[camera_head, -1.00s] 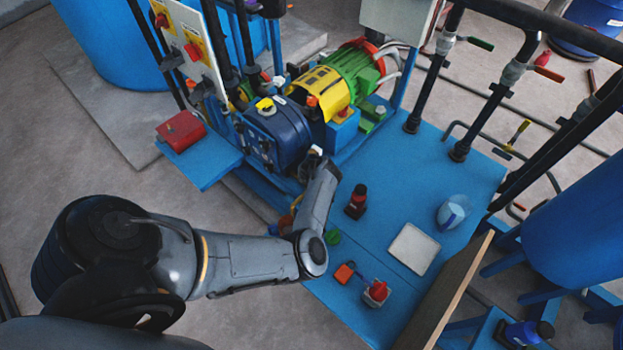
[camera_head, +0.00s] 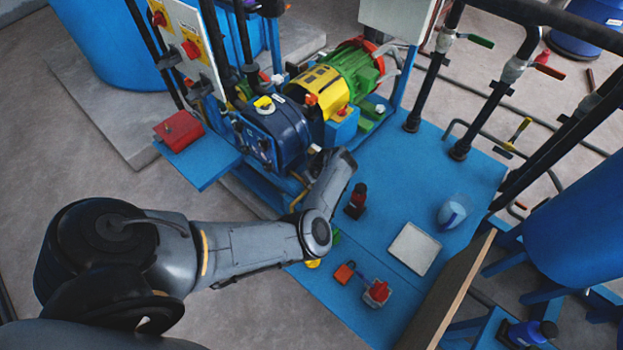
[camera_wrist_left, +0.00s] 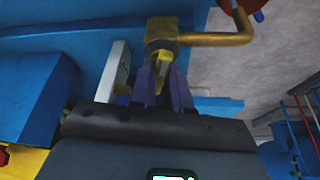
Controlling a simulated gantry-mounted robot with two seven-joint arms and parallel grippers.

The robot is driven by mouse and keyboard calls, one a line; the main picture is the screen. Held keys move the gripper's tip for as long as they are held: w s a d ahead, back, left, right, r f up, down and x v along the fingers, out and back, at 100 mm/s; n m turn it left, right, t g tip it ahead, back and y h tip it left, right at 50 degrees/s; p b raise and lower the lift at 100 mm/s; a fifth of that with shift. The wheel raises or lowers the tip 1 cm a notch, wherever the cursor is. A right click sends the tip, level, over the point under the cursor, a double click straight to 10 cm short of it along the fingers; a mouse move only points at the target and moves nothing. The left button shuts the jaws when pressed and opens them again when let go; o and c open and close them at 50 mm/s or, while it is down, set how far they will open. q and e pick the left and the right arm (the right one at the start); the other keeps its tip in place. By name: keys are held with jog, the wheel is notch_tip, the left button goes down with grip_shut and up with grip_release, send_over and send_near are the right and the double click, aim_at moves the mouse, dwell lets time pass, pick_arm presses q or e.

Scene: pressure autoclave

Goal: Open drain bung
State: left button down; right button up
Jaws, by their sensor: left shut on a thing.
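In the left wrist view a brass fitting (camera_wrist_left: 163,32) stands at the top middle, with a bent brass pipe (camera_wrist_left: 218,39) running right from it. A small yellow piece (camera_wrist_left: 163,60), probably the drain bung, sits just below the fitting. The two purple fingers of my left gripper (camera_wrist_left: 164,72) are closed on this piece from both sides. Whether it is still seated in the fitting cannot be told. In the head view my left arm reaches to the side of the dark blue pump housing (camera_head: 278,132), and its fingers are hidden there. My right gripper is not in view.
The blue skid deck (camera_head: 385,185) carries a white pad (camera_head: 414,248), a dark red-capped bottle (camera_head: 357,201) and a clear rounded container (camera_head: 453,212). A red box (camera_head: 179,131) sits on the blue side shelf. In the wrist view a pale upright plate (camera_wrist_left: 114,75) stands left of the fingers.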

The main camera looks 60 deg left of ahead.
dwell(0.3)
pick_arm(q)
jog(key=c, duration=1.1)
grip_release()
jog(key=p+v, duration=0.3)
jog(key=v, duration=0.8)
jog(key=shift+s+f, duration=0.1)
jog(key=shift+f, duration=0.05)
